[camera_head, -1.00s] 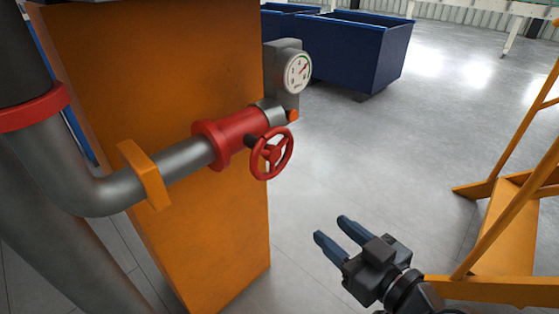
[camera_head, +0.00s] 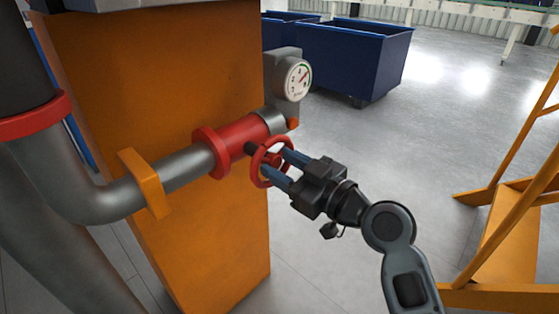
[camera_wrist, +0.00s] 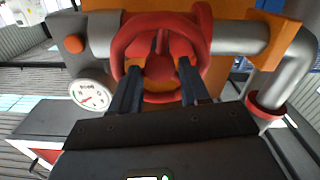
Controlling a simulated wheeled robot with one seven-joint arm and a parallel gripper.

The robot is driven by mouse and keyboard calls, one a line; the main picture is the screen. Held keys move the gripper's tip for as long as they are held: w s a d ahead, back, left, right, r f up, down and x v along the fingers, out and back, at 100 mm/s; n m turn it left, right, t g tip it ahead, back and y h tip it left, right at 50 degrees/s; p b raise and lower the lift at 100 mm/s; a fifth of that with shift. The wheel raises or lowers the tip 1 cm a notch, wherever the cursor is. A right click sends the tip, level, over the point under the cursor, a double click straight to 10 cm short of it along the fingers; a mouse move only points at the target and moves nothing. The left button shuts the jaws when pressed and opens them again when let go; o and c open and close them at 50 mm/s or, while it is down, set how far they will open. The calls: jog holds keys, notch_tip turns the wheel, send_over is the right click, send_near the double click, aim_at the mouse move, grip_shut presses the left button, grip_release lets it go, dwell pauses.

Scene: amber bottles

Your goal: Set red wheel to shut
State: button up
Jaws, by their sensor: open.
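The red wheel (camera_head: 262,157) is mounted on a red valve body (camera_head: 238,136) on the grey pipe, in front of the orange panel. My gripper (camera_head: 277,168) is at the wheel with its two blue fingers open. In the wrist view the wheel (camera_wrist: 161,96) fills the upper middle. The fingers (camera_wrist: 157,86) reach up to the wheel, one on each side of its hub. I cannot tell whether they touch the rim or spokes. A round gauge (camera_head: 298,78) stands above the valve; it also shows in the wrist view (camera_wrist: 91,95).
The orange panel (camera_head: 160,70) stands behind the pipe (camera_head: 185,174). An orange bracket (camera_head: 144,182) holds the pipe. An orange metal frame (camera_head: 510,235) stands at the right. Blue bins (camera_head: 350,55) stand at the back. The floor between panel and frame is clear.

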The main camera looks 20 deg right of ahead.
jog(key=shift+w+a, duration=0.25)
jog(key=shift+w, duration=0.15)
jog(key=c, duration=0.8)
